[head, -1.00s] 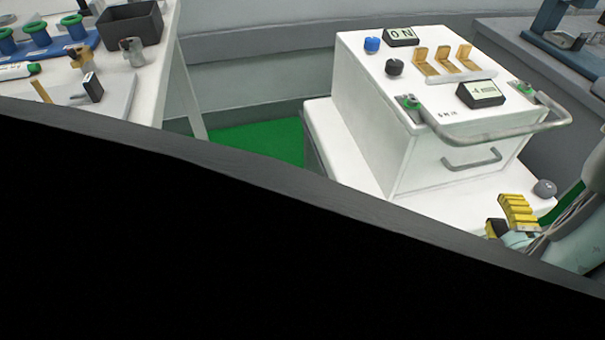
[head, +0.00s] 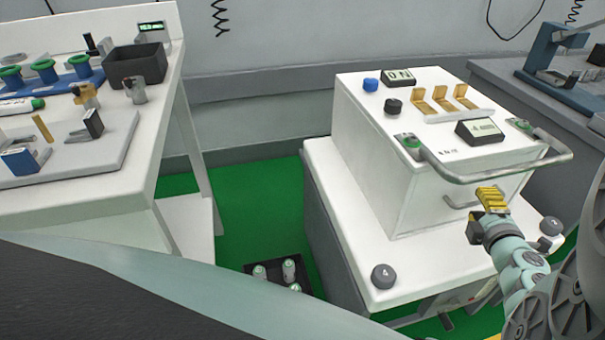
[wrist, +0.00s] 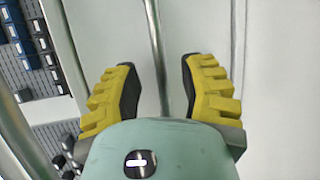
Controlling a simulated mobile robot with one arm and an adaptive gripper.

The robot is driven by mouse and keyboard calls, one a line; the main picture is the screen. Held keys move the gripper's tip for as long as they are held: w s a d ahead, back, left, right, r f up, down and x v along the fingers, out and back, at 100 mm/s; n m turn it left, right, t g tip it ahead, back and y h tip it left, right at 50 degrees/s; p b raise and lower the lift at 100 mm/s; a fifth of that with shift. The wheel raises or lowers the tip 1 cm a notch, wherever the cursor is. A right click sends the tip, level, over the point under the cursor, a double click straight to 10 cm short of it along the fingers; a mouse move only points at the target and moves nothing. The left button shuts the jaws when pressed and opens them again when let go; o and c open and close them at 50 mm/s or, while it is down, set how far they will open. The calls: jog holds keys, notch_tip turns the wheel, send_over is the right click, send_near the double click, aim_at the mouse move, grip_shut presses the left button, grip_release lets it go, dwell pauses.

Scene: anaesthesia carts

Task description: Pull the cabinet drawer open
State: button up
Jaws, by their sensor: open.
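The white cabinet (head: 385,165) stands right of centre in the head view. Its upper box has a small grey drawer handle (head: 458,203) on the front face, partly hidden by my gripper. The drawer looks shut. My gripper (head: 491,196), with yellow ridged fingers, is open in front of that face, close to the handle's right part. In the wrist view my gripper's fingers (wrist: 158,85) are spread and empty. A grey bar (wrist: 155,40) runs into the space between them, apart from both fingers; it looks like the drawer handle.
A larger grey rail handle (head: 470,176) juts out above the drawer handle, near my gripper. Grey knobs (head: 383,276) stand on the lower white ledge. A white table (head: 110,205) with tools is at left, with green floor (head: 255,205) between.

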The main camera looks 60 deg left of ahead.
jog(key=shift+x, duration=1)
jog(key=shift+s, duration=0.1)
grip_shut()
jog(key=shift+d, duration=0.1)
